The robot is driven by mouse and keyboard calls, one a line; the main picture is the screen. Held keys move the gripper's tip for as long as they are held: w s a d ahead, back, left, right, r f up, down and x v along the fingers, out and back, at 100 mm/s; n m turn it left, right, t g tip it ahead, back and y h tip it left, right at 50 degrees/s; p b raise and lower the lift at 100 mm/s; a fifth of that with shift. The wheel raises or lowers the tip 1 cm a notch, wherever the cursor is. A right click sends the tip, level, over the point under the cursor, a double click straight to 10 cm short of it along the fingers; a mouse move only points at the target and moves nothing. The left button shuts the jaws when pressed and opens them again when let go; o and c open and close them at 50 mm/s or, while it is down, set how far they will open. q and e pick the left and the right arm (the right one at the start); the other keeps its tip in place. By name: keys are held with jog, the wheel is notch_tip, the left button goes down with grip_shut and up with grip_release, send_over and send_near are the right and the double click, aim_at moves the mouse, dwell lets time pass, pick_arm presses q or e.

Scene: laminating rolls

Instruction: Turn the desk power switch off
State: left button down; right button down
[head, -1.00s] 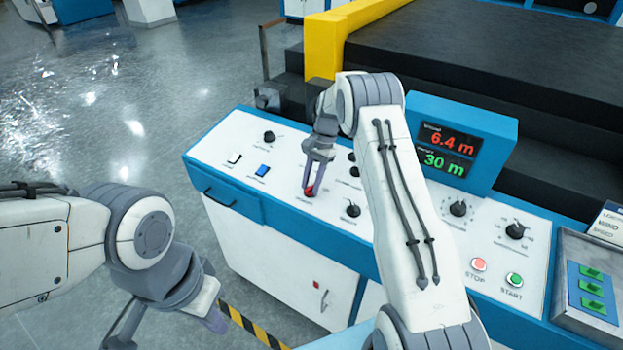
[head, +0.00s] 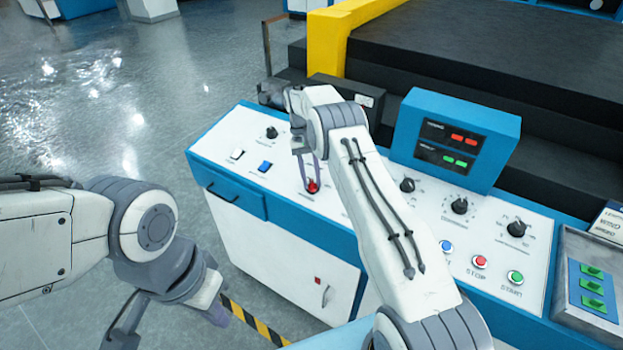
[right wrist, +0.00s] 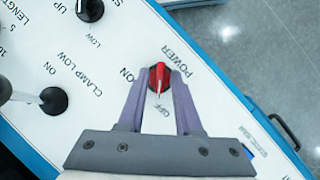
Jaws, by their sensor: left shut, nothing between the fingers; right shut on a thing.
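The desk power switch is a red knob (head: 312,187) on the white control desk (head: 330,205). In the right wrist view the red knob (right wrist: 160,73) sits beside the POWER, ON and OFF labels, and its white pointer line aims at OFF. My right gripper (head: 311,183) is shut on the knob, with one purple finger on each side of it in the right wrist view (right wrist: 161,84). My left gripper (head: 215,312) is shut and empty, low at the left in front of the desk; its fingertips are partly hidden.
The display box (head: 455,140) shows red and green dashes. Black knobs (head: 459,205), a blue button (head: 446,247), the red STOP button (head: 479,262) and the green START button (head: 515,278) lie to the right. Two rockers (head: 265,167) lie left of the switch.

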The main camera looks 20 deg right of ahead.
jog(key=shift+n, duration=0.5)
jog(key=c, duration=0.9)
grip_release()
